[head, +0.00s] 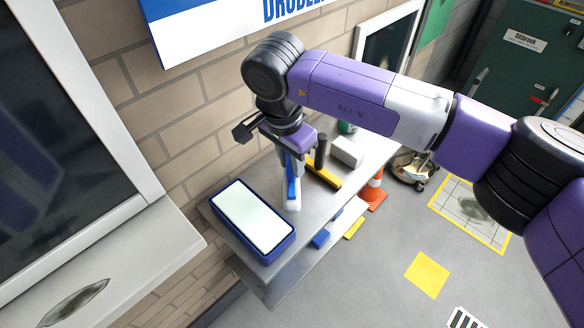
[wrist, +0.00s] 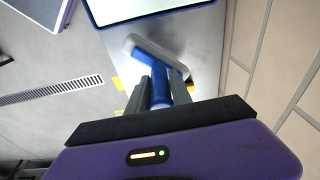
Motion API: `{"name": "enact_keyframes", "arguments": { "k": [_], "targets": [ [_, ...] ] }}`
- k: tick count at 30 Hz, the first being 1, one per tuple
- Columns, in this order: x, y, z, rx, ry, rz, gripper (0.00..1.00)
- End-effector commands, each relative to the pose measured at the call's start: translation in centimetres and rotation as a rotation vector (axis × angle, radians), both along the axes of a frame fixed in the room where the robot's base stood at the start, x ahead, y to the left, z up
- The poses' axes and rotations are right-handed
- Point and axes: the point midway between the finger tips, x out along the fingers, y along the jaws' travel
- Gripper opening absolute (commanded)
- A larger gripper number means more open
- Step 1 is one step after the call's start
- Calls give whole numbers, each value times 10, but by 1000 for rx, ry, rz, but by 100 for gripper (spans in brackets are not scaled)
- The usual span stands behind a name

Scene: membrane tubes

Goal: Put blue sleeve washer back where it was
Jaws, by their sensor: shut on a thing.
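The blue sleeve washer (head: 292,187) has a blue handle and crossbar with a pale sleeve at its lower end. My gripper (head: 289,158) is shut on its handle, and the washer hangs upright, sleeve down, at or just above the grey bench top (head: 218,210). I cannot tell whether the sleeve touches the bench. In the wrist view the washer (wrist: 158,60) shows as a T, its handle between the two fingers of my gripper (wrist: 160,84). The blue-rimmed tray (head: 270,253) with a pale inside lies left of the washer. The tray edge also shows in the wrist view (wrist: 150,14).
A yellow item (head: 323,174) with a dark upright cylinder (head: 320,150) stands right of the washer, and a pale block (head: 347,151) beyond it. The brick wall (head: 200,120) is close behind the bench. An orange cone (head: 373,190) stands on the floor at right.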

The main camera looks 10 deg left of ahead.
Motion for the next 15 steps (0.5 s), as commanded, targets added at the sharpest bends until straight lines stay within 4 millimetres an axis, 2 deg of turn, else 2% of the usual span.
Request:
{"name": "enact_keyframes", "arguments": {
  "k": [3,5,15],
  "targets": [
    [-1,0,-18,0,5,0,0],
    [0,0,-23,0,2,0,0],
    [0,0,-27,0,0,0,0]
  ]
}}
